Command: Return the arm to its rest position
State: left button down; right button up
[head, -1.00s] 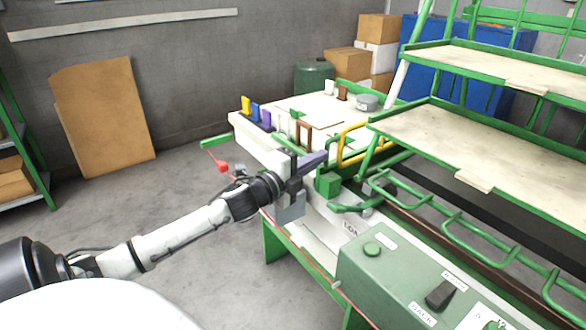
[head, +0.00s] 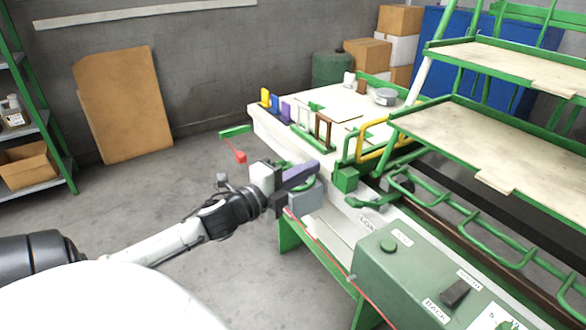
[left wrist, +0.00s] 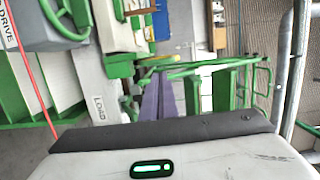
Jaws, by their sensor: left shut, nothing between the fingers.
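My left arm comes in from the lower left in the head view. Its left gripper (head: 301,174) has purple fingers that lie together, with nothing between them. The gripper is at the near left edge of the green and white machine bench (head: 262,124), left of a green block (head: 345,180). I cannot tell whether it touches anything there. In the left wrist view the closed purple fingers (left wrist: 158,98) point away from the wrist, over the bench side. My right gripper is not in view.
A green control box (head: 410,270) stands at the front right. Yellow (head: 378,140) and green rails and wooden shelves (head: 480,135) rise to the right. A red-tipped lever (head: 240,157) sticks out left of the bench. Open floor (head: 150,200) lies to the left.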

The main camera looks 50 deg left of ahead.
pick_arm(q)
jog(key=shift+s, duration=1.95)
jog(key=s+d+f+n+g, duration=0.2)
jog(key=s+d+f+n, duration=0.15)
jog(key=f, duration=0.35)
jog(key=s+d+f+n+g, duration=0.2)
jog(key=d+f+n, duration=0.15)
jog(key=f, duration=0.35)
jog(key=s+d+f+n+g, duration=0.1)
jog(key=s+d+f+n, duration=0.25)
jog(key=f, duration=0.35)
jog(key=s+d+f+n+g+h, duration=0.1)
jog(key=s+d+f, duration=0.3)
jog(key=d, duration=0.4)
jog(key=s+d+f+n+g+h, duration=0.1)
jog(key=s+d+f+n+g, duration=0.2)
jog(key=d, duration=0.5)
jog(key=shift+s+d+f+n+h+p, duration=0.35)
jog(key=shift+s+f+n, duration=0.4)
jog(key=shift+s, duration=0.25)
jog(key=shift+d, duration=0.1)
